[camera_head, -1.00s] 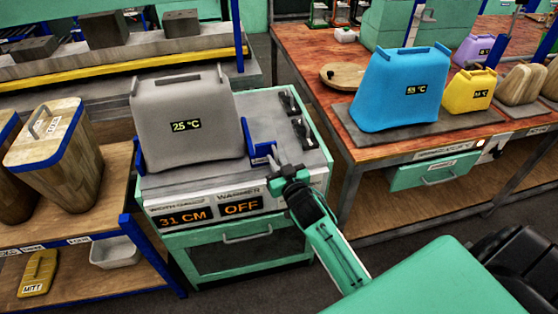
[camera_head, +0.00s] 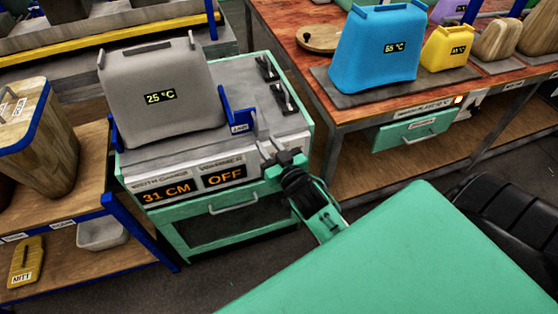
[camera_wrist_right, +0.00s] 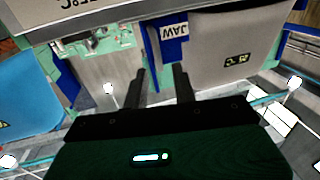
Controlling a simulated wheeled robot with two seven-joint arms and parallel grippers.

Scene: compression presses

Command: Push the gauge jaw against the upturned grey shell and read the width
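The upturned grey shell (camera_head: 160,112) stands on the gauge bench (camera_head: 212,208), with a 25 °C label. It also shows in the right wrist view (camera_wrist_right: 228,42). The blue gauge jaw (camera_head: 236,124), marked JAW, stands at the shell's right side and appears against it; exact contact is hard to tell. The jaw shows upside down in the right wrist view (camera_wrist_right: 173,40). The width display (camera_head: 166,192) reads 31 CM. My right gripper (camera_head: 265,135) is just right of the jaw; its fingers (camera_wrist_right: 161,82) are apart and empty. My left gripper is out of view.
The warmer display (camera_head: 225,178) reads OFF. Black switches (camera_head: 283,98) sit on the bench's right side. A wooden table at right holds a blue shell (camera_head: 375,52) and a yellow shell (camera_head: 447,48). A wooden shell (camera_head: 45,140) stands on the left shelf.

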